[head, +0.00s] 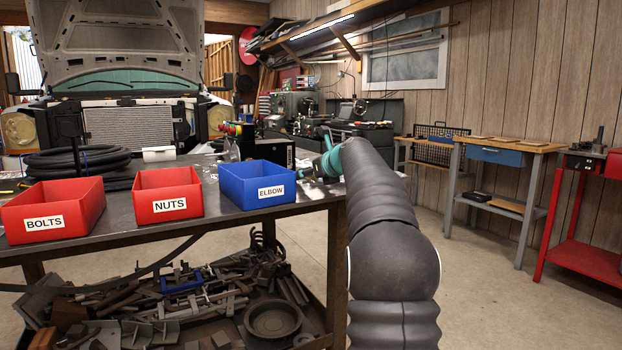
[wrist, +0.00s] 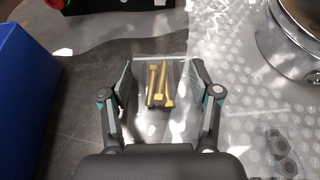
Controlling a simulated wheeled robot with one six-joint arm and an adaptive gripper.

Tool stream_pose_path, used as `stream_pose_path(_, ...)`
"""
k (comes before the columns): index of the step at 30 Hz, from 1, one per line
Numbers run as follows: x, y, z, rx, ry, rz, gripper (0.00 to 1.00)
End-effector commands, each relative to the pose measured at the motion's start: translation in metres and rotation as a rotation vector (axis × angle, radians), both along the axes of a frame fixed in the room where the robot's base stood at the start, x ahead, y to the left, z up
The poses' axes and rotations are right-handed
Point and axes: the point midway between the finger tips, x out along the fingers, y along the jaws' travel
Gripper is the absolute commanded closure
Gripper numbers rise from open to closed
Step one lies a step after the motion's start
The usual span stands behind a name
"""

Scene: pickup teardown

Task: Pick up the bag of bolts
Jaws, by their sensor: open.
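In the wrist view, a clear bag of bolts (wrist: 160,88) with a few brass-coloured bolts lies on the dark table top. My gripper (wrist: 162,66) is open, with one finger on each side of the bag. I cannot tell whether the fingers touch the plastic. The red BOLTS bin (head: 80,198) stands at the left front of the table.
The red NUTS bin (head: 168,181) and blue ELBOW bin (head: 257,173) stand beside the BOLTS bin. In the wrist view, the blue bin (wrist: 22,100) is close at left. Dark nuts (wrist: 283,152) in clear plastic and a shiny metal cylinder (wrist: 290,38) are at right.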

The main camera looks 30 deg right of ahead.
Motion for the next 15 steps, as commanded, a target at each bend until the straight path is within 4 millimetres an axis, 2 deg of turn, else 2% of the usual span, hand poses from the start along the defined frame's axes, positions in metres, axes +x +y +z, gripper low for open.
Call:
stream_pose_path(9, 0.0051, 0.0002, -0.0020, 0.000, 0.000, -0.001, 0.38)
stream_pose_path(11, 0.0050, 0.0002, -0.0021, 0.000, 0.000, -0.001, 0.50)
stream_pose_path(14, 0.0050, 0.0001, -0.0021, -0.001, 0.000, -0.001, 0.75)
stream_pose_path(15, 0.0049, 0.0001, -0.0021, -0.001, 0.000, -0.001, 0.80)
